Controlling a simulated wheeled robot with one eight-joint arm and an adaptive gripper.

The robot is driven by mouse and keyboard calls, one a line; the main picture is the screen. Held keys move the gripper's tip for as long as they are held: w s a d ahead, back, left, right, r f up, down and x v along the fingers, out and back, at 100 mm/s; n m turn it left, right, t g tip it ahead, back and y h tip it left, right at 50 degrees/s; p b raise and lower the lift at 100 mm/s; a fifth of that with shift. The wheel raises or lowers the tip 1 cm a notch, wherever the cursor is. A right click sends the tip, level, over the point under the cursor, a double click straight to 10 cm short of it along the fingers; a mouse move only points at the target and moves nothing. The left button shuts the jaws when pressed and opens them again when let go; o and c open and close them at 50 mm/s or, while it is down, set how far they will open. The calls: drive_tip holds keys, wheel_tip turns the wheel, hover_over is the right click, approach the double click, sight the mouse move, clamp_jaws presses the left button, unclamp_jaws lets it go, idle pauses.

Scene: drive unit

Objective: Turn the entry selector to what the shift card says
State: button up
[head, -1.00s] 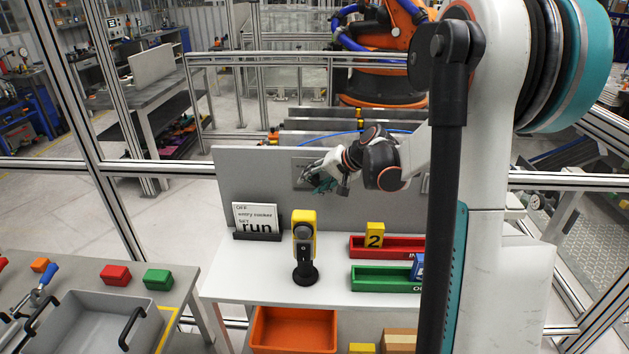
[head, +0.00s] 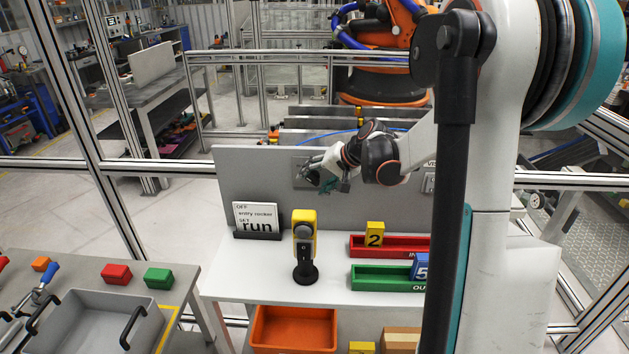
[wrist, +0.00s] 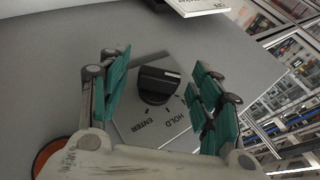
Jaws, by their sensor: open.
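The entry selector is a black knob (wrist: 157,84) on a light plate (wrist: 135,125) on the grey upright panel. In the head view my gripper (head: 328,180) is in front of the panel, partly covering the selector plate (head: 301,170).
A yellow-and-black device (head: 304,235) stands on the bench below my gripper. A red tray (head: 385,252) with a yellow 2 block and a green tray (head: 380,283) with a blue 5 block are right. An orange-rimmed round part (wrist: 45,152) shows at lower left in the wrist view.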

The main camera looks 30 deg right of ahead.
drive_tip(key=v, duration=1.1)
